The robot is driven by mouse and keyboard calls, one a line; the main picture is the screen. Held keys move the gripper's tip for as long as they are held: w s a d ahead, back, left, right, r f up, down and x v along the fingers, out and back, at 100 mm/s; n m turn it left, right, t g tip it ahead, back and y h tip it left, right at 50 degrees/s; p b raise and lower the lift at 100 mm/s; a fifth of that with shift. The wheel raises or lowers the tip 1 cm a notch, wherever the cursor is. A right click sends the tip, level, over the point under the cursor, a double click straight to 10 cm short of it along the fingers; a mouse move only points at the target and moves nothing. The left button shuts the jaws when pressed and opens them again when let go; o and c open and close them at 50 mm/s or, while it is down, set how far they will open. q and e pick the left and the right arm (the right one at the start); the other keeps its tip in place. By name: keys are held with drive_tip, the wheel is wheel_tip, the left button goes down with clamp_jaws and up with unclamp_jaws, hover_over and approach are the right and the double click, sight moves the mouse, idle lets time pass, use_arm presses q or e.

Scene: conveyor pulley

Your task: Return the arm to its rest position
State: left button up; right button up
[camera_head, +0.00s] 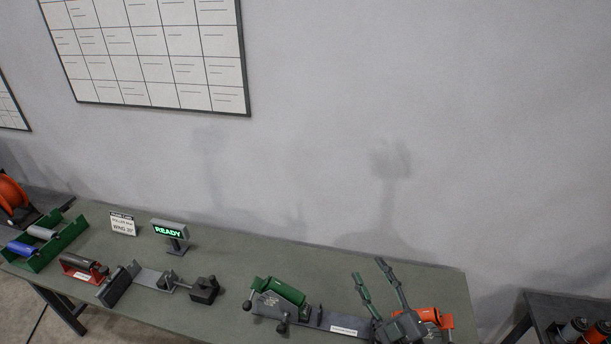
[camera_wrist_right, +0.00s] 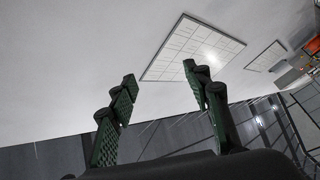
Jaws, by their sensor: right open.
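My right gripper (camera_head: 373,278) shows at the lower right of the head view, above the right end of the workbench (camera_head: 230,252). Its two green-padded fingers point up and stand apart, with nothing between them. In the right wrist view the open right gripper (camera_wrist_right: 160,90) faces the grey wall and the ceiling side, also empty. An orange part (camera_head: 432,316) is partly hidden behind the gripper. My left gripper is not in view.
A green bin (camera_head: 45,243) with rollers and a red holder (camera_head: 80,269) are at the left. A dark table (camera_head: 560,306) stands apart at the right. The wall behind is bare below a chart (camera_head: 155,50).

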drive_tip(key=d+f+m+g+h, duration=0.1)
drive_tip(key=d+f+m+h, duration=0.65)
drive_tip(key=d, duration=0.35)
drive_tip(key=s+d+f+m+g+h, duration=0.5)
drive_tip(key=d+f, duration=0.4)
drive_tip(key=f, duration=0.5)
drive_tip(key=s+a+f+m+g+y, duration=0.1)
drive_tip(key=s+f+g+y, duration=0.1)
drive_tip(key=s+f+g, duration=0.65)
drive_tip(key=s+f+g+y, duration=0.15)
drive_tip(key=s+f, duration=0.45)
drive_tip(key=s, duration=0.7)
wheel_tip(320, 180, down, 40)
drive_tip(key=a+r+g+b, duration=0.1)
drive_tip(key=b, duration=0.9)
drive_tip(key=s+f+b, duration=0.4)
drive_tip(key=s+f, duration=0.6)
drive_tip(key=f, duration=0.3)
drive_tip(key=s+f+n+g+b, duration=0.1)
drive_tip(key=s+f+b, duration=0.3)
drive_tip(key=s+f, duration=0.6)
wheel_tip(320, 180, down, 4)
drive_tip(key=shift+s+a+f+y+b, duration=0.1)
drive_tip(key=shift+s+a+y+b, duration=0.15)
drive_tip(key=shift+s+y+b, duration=0.05)
